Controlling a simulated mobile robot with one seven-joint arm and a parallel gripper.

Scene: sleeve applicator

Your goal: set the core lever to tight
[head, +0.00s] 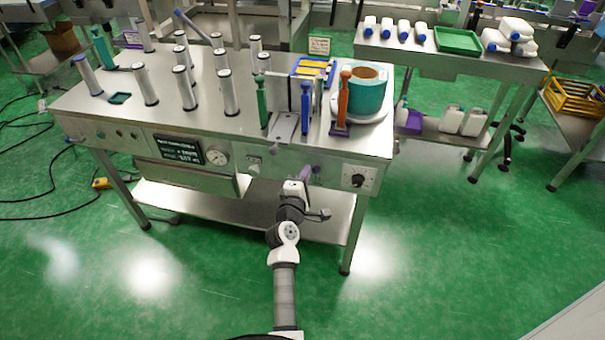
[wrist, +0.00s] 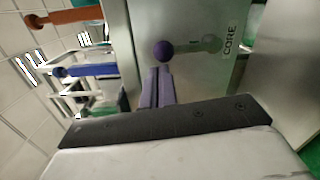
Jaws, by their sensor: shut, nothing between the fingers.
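The core lever's purple ball knob (wrist: 163,50) shows in the wrist view on the machine's metal front panel. A grey rounded part (wrist: 212,44) lies to its right, close to the "CORE" label (wrist: 230,40). In the head view the purple lever (head: 317,170) is small at the bench front, and its setting cannot be read. My gripper (wrist: 157,70) is shut and empty, its fingertips just below the knob in the wrist view; whether they touch it is unclear. In the head view my gripper (head: 304,176) is at the front panel, left of the lever.
A dial (head: 358,180) is on the panel to the right, and a gauge (head: 217,156) to the left. Green (head: 262,100), blue (head: 305,105) and orange (head: 343,98) handles stand on the bench top above, beside a teal roll (head: 367,95). The floor in front is clear.

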